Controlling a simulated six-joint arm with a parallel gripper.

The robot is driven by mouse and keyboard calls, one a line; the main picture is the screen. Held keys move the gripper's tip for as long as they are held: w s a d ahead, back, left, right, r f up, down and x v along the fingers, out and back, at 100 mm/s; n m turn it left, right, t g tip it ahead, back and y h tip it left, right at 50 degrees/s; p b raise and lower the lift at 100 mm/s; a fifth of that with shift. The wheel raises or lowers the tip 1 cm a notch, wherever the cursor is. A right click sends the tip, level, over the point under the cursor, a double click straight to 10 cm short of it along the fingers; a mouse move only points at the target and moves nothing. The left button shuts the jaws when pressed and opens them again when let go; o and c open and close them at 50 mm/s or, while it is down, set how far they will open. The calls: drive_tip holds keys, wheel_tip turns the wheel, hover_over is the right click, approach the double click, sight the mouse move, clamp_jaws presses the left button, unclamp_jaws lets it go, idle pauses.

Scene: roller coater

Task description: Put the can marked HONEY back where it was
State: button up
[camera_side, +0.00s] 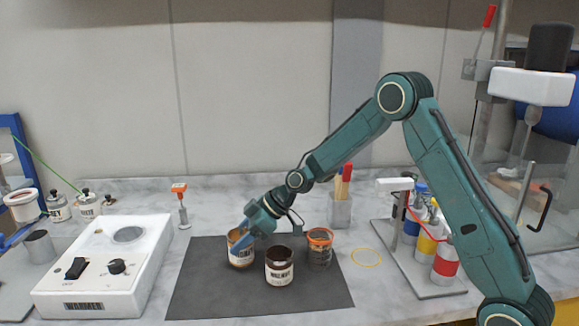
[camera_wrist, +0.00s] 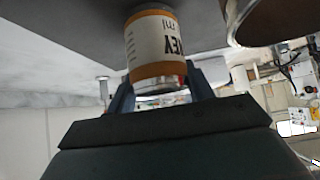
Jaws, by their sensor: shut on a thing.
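The can marked HONEY (camera_side: 241,256) is amber-orange with a white label, at the left of the dark mat (camera_side: 200,300). In the wrist view its label (camera_wrist: 150,42) shows upside down, with only the letters "EY" and "ml" readable. My gripper (camera_side: 243,241) comes from the upper right and is shut on this can, with a blue finger on each side of it in the wrist view (camera_wrist: 160,90). The can looks nearly upright; I cannot tell whether its base touches the mat. A dark brown can (camera_side: 279,268) stands close to its right.
A dark can with an orange rim (camera_side: 319,250) stands at the mat's right, and a yellow ring (camera_side: 367,257) lies beyond. A white hotplate-like device (camera_side: 105,270) is left of the mat. A rack of coloured bottles (camera_side: 420,240) stands right. The mat's front is clear.

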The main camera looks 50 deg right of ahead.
drive_tip(key=shift+f, duration=0.3)
drive_tip(key=shift+f, duration=0.1)
drive_tip(key=o, duration=1.1)
drive_tip(key=v, duration=1.2)
